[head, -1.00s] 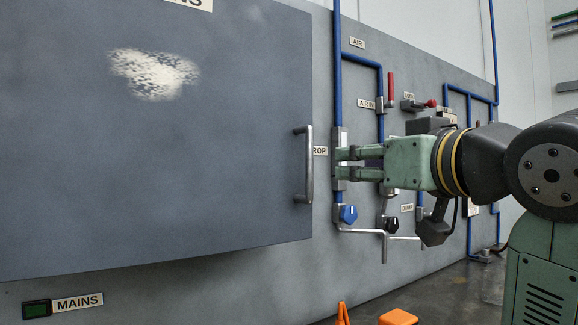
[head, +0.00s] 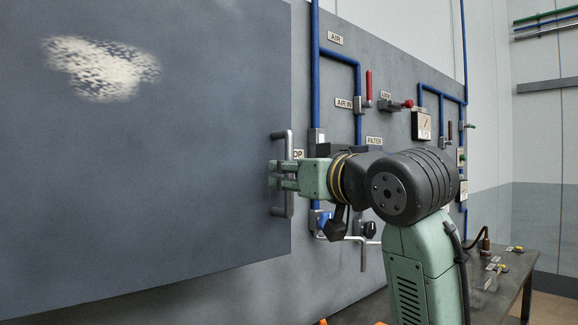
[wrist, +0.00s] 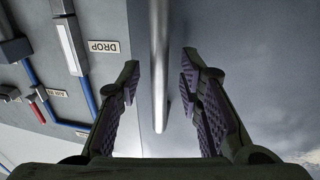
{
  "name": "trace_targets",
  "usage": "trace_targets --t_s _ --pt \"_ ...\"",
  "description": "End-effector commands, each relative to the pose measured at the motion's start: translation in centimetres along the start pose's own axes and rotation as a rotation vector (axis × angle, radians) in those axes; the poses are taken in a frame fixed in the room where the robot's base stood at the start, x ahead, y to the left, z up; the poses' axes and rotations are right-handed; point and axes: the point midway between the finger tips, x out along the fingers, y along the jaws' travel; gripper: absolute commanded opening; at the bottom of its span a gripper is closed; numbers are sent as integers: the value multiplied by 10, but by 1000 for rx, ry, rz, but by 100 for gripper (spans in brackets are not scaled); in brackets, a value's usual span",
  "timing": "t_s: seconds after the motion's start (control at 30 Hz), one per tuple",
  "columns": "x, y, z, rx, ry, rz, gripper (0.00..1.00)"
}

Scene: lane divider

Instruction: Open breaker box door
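The breaker box door (head: 130,170) is a large dark grey panel with a worn white patch, filling the left of the head view. It looks shut. Its vertical metal handle (head: 289,150) stands near the door's right edge. My gripper (head: 272,176) is at the handle's height, its fingers pointing left at it. In the wrist view the handle (wrist: 159,70) runs between the two spread fingers of my gripper (wrist: 160,80), with a visible gap on each side. My gripper is open.
Blue pipes (head: 315,80), a red-handled valve (head: 369,85) and labels are on the wall panel right of the door. A blue knob and bent pipe sit below my gripper. A dark table (head: 500,275) with small items stands at the lower right.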

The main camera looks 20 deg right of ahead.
Motion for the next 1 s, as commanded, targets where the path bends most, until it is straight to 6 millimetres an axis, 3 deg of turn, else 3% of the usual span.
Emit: trace_targets --t_s 0.17,0.43,0.9,1.0 --pt "12 0 0 -1 0 1 33" --pt "13 0 0 -1 0 1 33" --pt "12 0 0 -1 1 1 2" --pt "12 0 0 -1 1 1 0"
